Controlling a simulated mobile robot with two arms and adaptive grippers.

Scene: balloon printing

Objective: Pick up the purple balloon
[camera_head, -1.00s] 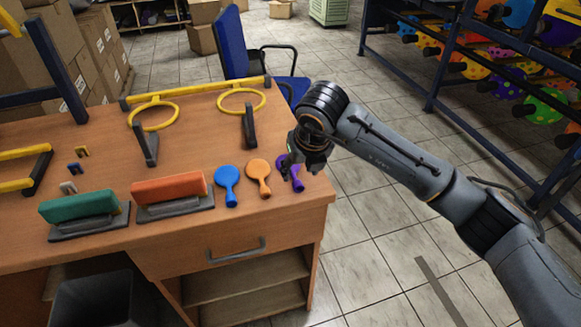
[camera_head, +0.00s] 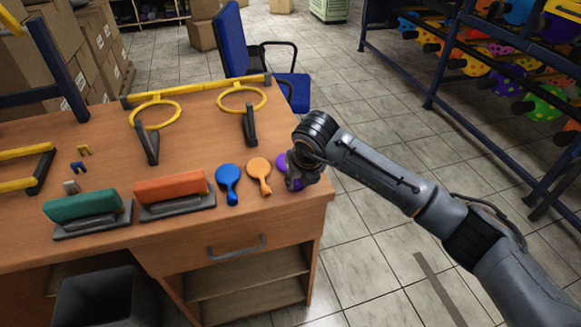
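The purple balloon (camera_head: 282,161) lies flat on the wooden desk (camera_head: 190,141) near its right front corner. It is the rightmost in a row with an orange balloon (camera_head: 259,173) and a blue balloon (camera_head: 228,181). My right gripper (camera_head: 296,184) points down over the purple balloon's right side and neck and hides much of it. Its fingers are dark and small here, so I cannot tell whether they are open or shut, or whether they touch it. My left gripper is not in view.
An orange-topped block (camera_head: 171,188) and a green-topped block (camera_head: 83,205) stand left of the balloons. Yellow ring stands (camera_head: 241,99) are behind them. A blue chair (camera_head: 231,45) is behind the desk. A rack of colourful rolls (camera_head: 470,62) stands at the right.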

